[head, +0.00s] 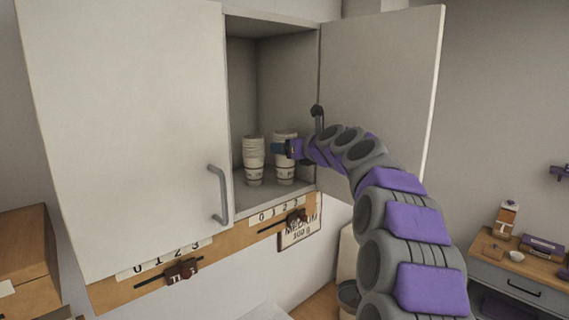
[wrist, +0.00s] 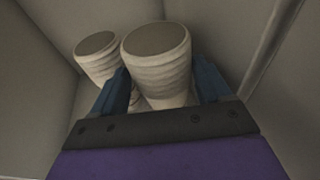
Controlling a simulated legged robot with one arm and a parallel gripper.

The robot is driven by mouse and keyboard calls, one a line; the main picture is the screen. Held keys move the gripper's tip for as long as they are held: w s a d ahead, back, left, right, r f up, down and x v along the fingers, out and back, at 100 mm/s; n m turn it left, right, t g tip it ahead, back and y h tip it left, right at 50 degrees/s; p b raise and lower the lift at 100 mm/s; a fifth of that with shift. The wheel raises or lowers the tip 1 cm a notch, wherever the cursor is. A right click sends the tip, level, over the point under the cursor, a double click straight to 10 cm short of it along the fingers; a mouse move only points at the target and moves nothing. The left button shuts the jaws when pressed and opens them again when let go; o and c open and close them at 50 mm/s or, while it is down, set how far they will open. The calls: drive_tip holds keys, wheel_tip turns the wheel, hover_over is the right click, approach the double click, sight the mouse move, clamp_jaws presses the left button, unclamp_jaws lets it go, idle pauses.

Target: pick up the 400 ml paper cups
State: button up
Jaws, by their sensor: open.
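My gripper (head: 283,148) reaches into the cabinet from the right, at the upper part of the right stack. In the wrist view the blue fingers of my open gripper (wrist: 162,75) lie on either side of the right stack (wrist: 158,68). The left stack (wrist: 100,62) is just outside the left finger. Finger contact with the cups cannot be told.
The cabinet's right door (head: 385,95) stands open beside my arm; the left door (head: 125,130) is shut. A wooden rail with number scales (head: 190,265) runs below. A sign (head: 300,233) hangs under the shelf. A drawer unit (head: 525,275) stands at the lower right.

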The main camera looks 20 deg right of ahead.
drive_tip(key=shift+x, duration=0.8)
drive_tip(key=shift+d+r, duration=0.1)
drive_tip(key=shift+s, duration=0.1)
drive_tip(key=c, duration=1.1)
